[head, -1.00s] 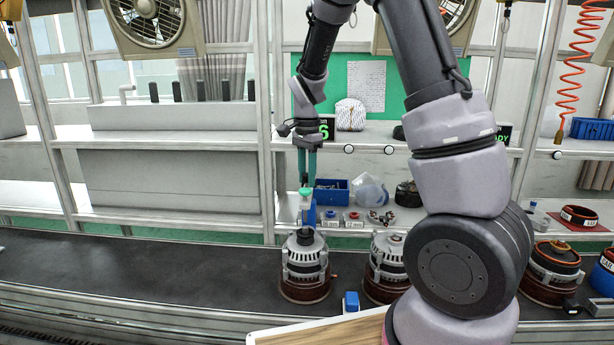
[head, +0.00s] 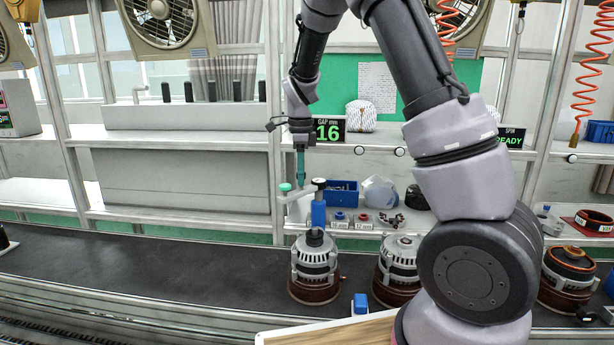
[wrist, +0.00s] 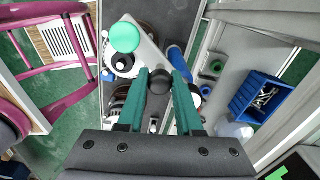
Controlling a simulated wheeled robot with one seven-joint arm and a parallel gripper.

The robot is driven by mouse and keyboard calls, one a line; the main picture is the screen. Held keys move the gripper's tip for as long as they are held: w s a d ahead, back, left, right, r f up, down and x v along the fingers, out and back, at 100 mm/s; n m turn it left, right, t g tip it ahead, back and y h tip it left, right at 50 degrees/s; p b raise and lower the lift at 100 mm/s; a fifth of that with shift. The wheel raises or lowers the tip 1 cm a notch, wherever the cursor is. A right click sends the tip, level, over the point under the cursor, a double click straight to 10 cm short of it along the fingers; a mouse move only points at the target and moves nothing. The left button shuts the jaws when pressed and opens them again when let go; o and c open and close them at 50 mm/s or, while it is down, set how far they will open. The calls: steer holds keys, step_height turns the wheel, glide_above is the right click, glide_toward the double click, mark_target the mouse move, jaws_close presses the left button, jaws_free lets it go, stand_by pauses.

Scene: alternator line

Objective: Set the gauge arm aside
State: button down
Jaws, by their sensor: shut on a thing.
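The gauge arm (head: 301,193) is a pale grey bar with a green disc (head: 285,187) at its free end. It runs from a black-capped pivot (head: 319,184) on a blue post (head: 318,214) and points left. My gripper (head: 300,178) is on the bar, between disc and pivot. In the wrist view the teal fingers (wrist: 160,78) are shut around a black knob (wrist: 160,83) on the bar. The green disc also shows there (wrist: 125,37), beyond the fingers. An alternator (head: 314,268) stands upright below the post; the disc is off to its left.
A second alternator (head: 398,266) stands to the right, partly hidden by my arm. A blue bin (head: 342,192) and small parts lie on the shelf behind. A GAP display (head: 328,130) reads 16. The dark belt (head: 160,262) is clear to the left.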

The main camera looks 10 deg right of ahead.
steer(key=shift+w+a+m, duration=0.2)
steer(key=shift+w+m, duration=0.6)
steer(key=shift+m, duration=0.45)
steer(key=shift+w+a+m, duration=0.25)
steer(key=shift+w+m, duration=0.55)
steer(key=shift+m, duration=0.4)
steer(key=shift+w+a+m, duration=0.2)
steer(key=shift+w+m, duration=0.6)
steer(key=shift+m, duration=0.45)
steer(key=shift+r, duration=0.1)
steer(key=c, duration=0.6)
jaws_free()
step_height(320, 180, up, 11)
